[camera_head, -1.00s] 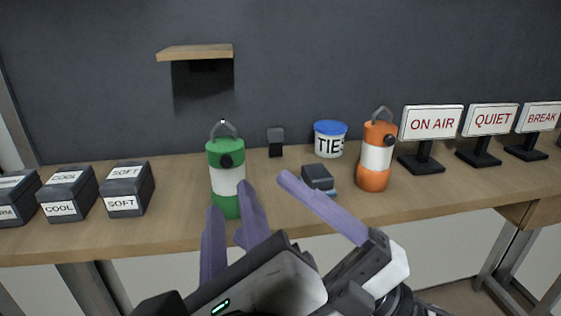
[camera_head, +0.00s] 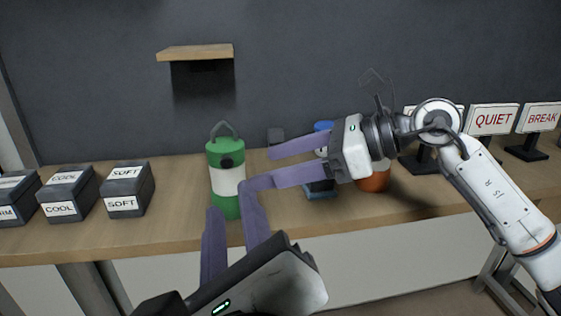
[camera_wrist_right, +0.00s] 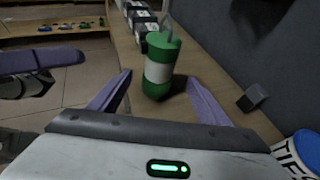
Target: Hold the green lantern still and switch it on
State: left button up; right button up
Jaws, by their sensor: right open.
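The green lantern (camera_head: 226,180) stands upright on the bench, with a white middle band, a wire handle on top and a dark round knob (camera_head: 227,162) on its upper front. My left gripper (camera_head: 228,205) is open in front of the lantern's lower part, fingers pointing at it; in the right wrist view one of its fingers (camera_wrist_right: 40,60) shows apart from the lantern. My right gripper (camera_head: 257,168) is open, to the right of the lantern and pointing left at it. In the right wrist view the lantern (camera_wrist_right: 158,68) shows between its fingers, with a gap before it.
Several dark labelled blocks (camera_head: 125,190) stand to the left. An orange lantern (camera_head: 374,181), a blue-lidded tub (camera_wrist_right: 303,152) and a small dark block (camera_head: 276,136) are partly behind my right arm. Signs (camera_head: 493,120) stand at right. A small shelf (camera_head: 196,52) juts from the wall.

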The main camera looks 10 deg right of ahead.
aim_at(228, 176)
jog(key=x, duration=1)
jog(key=shift+r, duration=0.15)
jog(key=shift+c, duration=0.3)
jog(key=shift+s, duration=0.1)
jog(key=c, duration=1.1)
pick_arm(q)
jog(key=shift+c, duration=0.7)
pick_arm(e)
jog(key=shift+c, duration=0.9)
pick_arm(q)
grip_shut()
jog(key=shift+w+f, duration=0.1)
jog(key=shift+w, duration=0.05)
